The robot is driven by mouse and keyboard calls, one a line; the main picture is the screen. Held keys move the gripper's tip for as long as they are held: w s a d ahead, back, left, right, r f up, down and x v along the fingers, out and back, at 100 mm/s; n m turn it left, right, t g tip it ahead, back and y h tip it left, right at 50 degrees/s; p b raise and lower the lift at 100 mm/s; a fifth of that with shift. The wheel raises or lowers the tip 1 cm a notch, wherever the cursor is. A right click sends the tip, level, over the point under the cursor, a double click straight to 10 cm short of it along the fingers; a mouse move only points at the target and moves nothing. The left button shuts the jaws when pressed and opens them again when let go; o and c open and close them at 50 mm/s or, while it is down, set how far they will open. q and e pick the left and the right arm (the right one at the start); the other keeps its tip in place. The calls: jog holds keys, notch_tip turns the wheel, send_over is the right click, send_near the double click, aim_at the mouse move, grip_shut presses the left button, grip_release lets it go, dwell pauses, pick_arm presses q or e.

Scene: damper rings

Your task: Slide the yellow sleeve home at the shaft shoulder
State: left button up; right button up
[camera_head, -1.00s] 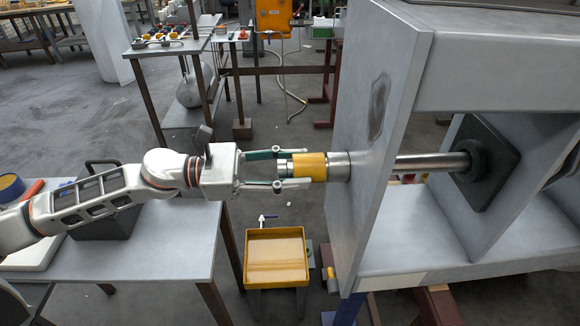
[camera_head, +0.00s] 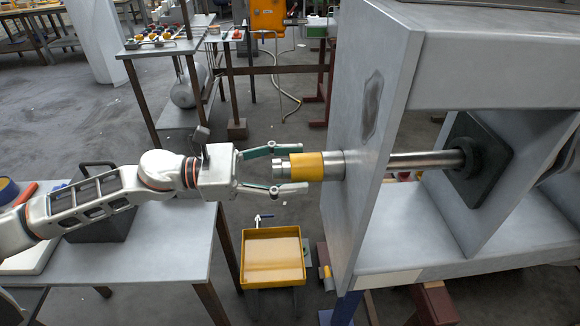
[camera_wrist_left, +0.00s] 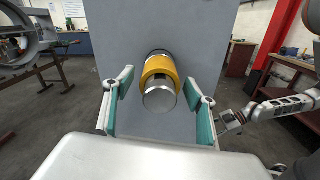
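The yellow sleeve (camera_head: 307,166) sits around the metal shaft (camera_head: 336,164) that sticks out of the grey housing plate. A short bare shaft end shows on its left, and a wider metal collar lies between it and the plate. In the left wrist view the sleeve (camera_wrist_left: 160,72) lies ahead between the spread fingers (camera_wrist_left: 160,101), touching neither. My right gripper (camera_wrist_left: 232,120) shows small at the right of the left wrist view; its fingers are unclear.
The grey housing (camera_head: 375,110) fills the right side. A yellow tray (camera_head: 246,262) stands low below the shaft. A grey table (camera_head: 170,250) with a dark bin (camera_head: 100,215) is at the left under my arm.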

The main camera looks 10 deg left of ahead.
dwell(0.3)
pick_arm(q)
jog(key=v, duration=1.2)
dwell(0.7)
